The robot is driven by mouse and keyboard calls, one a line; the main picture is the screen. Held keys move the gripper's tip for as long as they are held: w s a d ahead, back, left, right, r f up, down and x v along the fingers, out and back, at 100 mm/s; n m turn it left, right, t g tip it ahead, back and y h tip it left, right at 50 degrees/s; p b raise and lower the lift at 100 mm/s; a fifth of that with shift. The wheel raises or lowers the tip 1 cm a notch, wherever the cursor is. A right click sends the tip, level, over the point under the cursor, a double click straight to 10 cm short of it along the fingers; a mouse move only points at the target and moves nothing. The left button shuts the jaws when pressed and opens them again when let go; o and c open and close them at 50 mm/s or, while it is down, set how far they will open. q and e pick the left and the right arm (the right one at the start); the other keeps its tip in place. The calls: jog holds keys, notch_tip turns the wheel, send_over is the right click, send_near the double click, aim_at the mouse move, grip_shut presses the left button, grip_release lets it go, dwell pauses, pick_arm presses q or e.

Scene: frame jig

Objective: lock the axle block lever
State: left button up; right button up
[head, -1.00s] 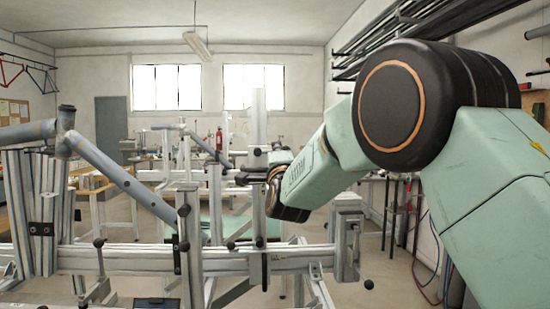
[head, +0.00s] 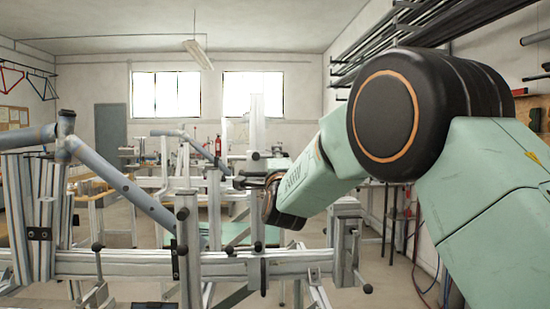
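The metal frame jig (head: 130,264) runs across the lower part of the head view and holds a grey-blue bicycle frame (head: 120,182). An upright post (head: 258,215) stands on the beam at the centre. Small black knobs and levers (head: 258,246) sit around its foot; I cannot tell which one is the axle block lever. My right gripper (head: 250,181) is at the top of this post, with its dark fingers pointing left. The fingers are small and overlap dark jig parts, so their opening and any contact are unclear. My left gripper is out of view.
A clamp post (head: 346,240) with a black-knobbed handle (head: 367,289) stands at the beam's right end, below my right arm. Another post (head: 187,245) rises left of centre. Workbenches stand behind, with open floor at the lower right.

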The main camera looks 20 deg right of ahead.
jog(key=shift+o, duration=0.3)
jog(key=shift+d, duration=0.15)
jog(key=shift+s+a, duration=0.1)
jog(key=shift+a, duration=0.15)
jog(key=v, duration=1.1)
jog(key=shift+s+d, duration=0.2)
jog(key=shift+s, duration=0.15)
jog(key=shift+f, duration=0.15)
